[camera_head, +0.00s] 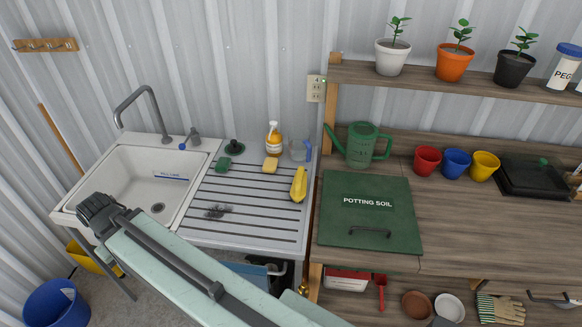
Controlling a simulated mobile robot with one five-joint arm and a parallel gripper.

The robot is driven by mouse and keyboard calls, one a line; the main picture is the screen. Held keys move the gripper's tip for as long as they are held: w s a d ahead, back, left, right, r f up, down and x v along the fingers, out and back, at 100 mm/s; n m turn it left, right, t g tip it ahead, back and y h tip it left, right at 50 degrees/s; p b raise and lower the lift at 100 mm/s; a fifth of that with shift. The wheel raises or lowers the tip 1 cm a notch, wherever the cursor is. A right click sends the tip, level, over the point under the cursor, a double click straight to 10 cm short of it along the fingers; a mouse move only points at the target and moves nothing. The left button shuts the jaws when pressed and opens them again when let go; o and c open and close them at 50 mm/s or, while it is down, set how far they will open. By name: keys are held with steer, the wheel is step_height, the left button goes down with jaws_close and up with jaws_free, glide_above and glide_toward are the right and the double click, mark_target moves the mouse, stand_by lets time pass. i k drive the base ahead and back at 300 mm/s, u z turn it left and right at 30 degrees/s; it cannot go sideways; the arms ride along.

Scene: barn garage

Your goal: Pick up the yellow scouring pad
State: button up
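A small pale-yellow pad (270,165) lies on the ribbed metal drainboard (240,232), near its back edge. It looks like the yellow scouring pad, though its texture is too small to tell. It lies in front of an orange-and-white spray bottle (273,140) and left of a longer yellow item (299,184), perhaps a cloth or glove. My pale-green arm crosses the lower left of the view, in front of the sink and drainboard. My gripper cannot be made out in this view.
A green pad (223,164), a dark plunger-like item (234,147), a clear jug (300,150) and a dark scrubber (218,211) share the drainboard. The sink (128,160) is left. The wooden bench (470,235) at right carries a green potting soil box (345,220) and a watering can (360,145).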

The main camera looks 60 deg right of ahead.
mark_target(270, 165)
steer(key=u, duration=0.15)
steer(key=i, duration=0.9)
steer(key=z, duration=0.05)
